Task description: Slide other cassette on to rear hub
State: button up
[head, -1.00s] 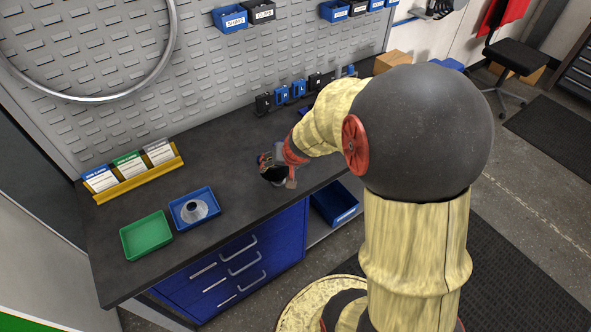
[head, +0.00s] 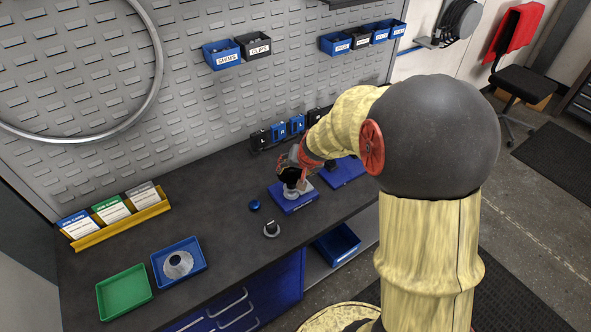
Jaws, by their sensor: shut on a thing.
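A silver, cone-shaped cassette (head: 178,264) lies in a blue tray (head: 155,272) at the lower left of the bench. My gripper (head: 293,180) is well to the right of it, over a small blue stand (head: 296,207). It is shut on a small part, mostly hidden by the fingers. A silver round piece (head: 302,188) shows right under the fingers, above the stand. I cannot tell whether it is the held part or a hub on the stand, nor whether they touch. A second blue stand (head: 345,176) is partly behind my arm.
A blue cap (head: 255,205) and a small silver ring with a dark top (head: 271,229) lie on the bench. A green tray (head: 124,293) is at left, a yellow card rack (head: 120,218) behind. The left bench middle is clear.

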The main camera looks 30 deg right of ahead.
jog(key=shift+f+b, duration=2.15)
jog(key=shift+f, duration=0.3)
jog(key=shift+f+b, duration=0.6)
jog(key=shift+b, duration=0.2)
jog(key=o, duration=1.7)
jog(key=shift+s+a, duration=0.1)
